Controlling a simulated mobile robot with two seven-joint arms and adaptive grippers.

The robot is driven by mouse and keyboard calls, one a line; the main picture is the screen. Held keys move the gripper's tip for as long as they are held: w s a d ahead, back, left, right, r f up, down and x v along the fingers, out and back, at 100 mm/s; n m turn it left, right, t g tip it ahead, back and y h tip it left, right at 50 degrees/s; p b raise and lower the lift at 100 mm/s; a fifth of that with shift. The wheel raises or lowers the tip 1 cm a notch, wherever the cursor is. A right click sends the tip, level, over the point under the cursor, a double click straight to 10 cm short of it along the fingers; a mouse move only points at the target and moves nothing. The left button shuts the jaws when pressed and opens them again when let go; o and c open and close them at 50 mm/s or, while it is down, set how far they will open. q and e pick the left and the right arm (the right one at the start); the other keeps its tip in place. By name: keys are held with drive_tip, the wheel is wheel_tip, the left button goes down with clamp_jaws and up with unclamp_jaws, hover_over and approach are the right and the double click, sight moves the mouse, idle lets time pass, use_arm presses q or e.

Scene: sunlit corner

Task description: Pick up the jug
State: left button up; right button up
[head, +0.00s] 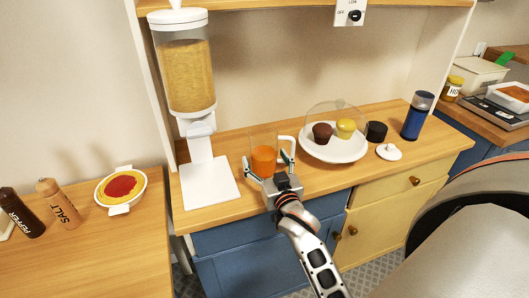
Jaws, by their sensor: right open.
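The jug (264,158) stands upright on the wooden counter, left of centre in the head view. It looks clear, with orange contents low inside and a pale handle on its right side. My right gripper (269,170) reaches up from the bottom of the view and is open at the jug's near side. One finger shows to the left of the orange part and the other to the right, near the handle. The gripper hides the jug's base, and I cannot tell whether the fingers touch it. My left gripper is not in view.
A cereal dispenser (188,75) stands left of the jug. A white plate (333,156) with two muffins under a clear dome is close on the right. A black cup (376,132), a small white lid (388,152) and a blue bottle (417,116) stand farther right.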

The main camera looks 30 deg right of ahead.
drive_tip(key=shift+w, duration=0.15)
drive_tip(key=shift+s+r, duration=0.1)
drive_tip(key=shift+s, duration=0.1)
drive_tip(key=c, duration=1.7)
drive_tip(key=shift+r, duration=0.1)
drive_tip(key=shift+r, duration=0.1)
